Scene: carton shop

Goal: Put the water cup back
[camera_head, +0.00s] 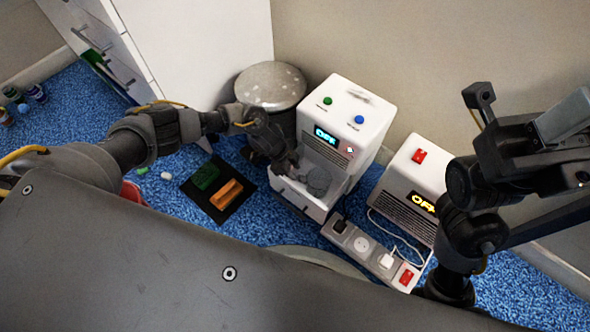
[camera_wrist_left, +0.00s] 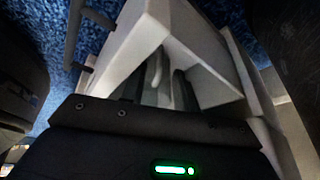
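The water cup (camera_head: 319,181) is a small grey cup in the front bay of the white dispenser (camera_head: 365,104). The dispenser has a green and a blue button and a display reading OFF. My left gripper (camera_head: 293,166) reaches into the bay from the left, with its tip close beside the cup. Contact and the finger gap cannot be made out. The left wrist view shows the white bay (camera_wrist_left: 207,79) with grey shapes inside, partly hidden by my dark gripper body. My right arm is raised at the right; its fingers cannot be made out clearly.
A white OFF box (camera_head: 413,178) with a red switch and a power strip (camera_head: 369,249) stand right of the dispenser. A round grey-topped bin (camera_head: 270,85) is behind my left arm. Green and orange blocks (camera_head: 228,193) lie on a black mat at left.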

